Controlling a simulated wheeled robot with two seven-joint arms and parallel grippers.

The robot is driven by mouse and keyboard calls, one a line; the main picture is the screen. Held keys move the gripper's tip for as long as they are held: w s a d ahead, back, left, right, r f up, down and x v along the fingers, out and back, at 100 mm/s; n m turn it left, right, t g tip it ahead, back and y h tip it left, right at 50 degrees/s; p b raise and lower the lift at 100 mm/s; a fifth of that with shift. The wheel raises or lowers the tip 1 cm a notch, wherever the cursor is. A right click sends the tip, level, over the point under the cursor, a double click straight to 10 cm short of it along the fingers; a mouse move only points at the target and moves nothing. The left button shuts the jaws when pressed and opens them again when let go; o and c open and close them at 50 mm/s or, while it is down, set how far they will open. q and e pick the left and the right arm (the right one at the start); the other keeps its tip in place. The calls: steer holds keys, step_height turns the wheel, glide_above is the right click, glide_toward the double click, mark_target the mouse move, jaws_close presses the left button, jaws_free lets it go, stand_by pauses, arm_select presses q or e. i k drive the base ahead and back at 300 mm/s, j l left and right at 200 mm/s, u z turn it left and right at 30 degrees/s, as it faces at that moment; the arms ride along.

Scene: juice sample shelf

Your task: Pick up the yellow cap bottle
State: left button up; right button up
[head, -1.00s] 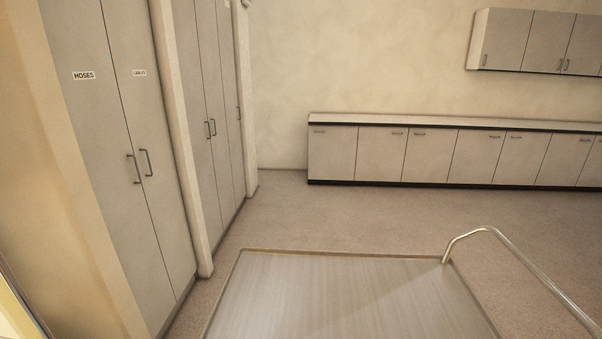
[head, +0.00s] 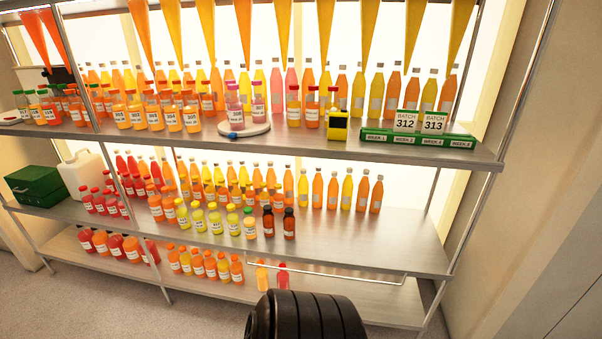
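Neither gripper's fingers show.
Two pink bottles stand on a round white plate (head: 259,131). A yellow device (head: 337,127) and a green batch tray (head: 465,143) stand to its right. Two dark brown bottles (head: 289,224) stand on the middle shelf. The middle shelf's right front is bare.

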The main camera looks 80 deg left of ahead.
mark_target(182, 213)
steer(key=u, duration=3.75)
steer(key=i+j, duration=1.7)
steer(key=i, duration=0.25)
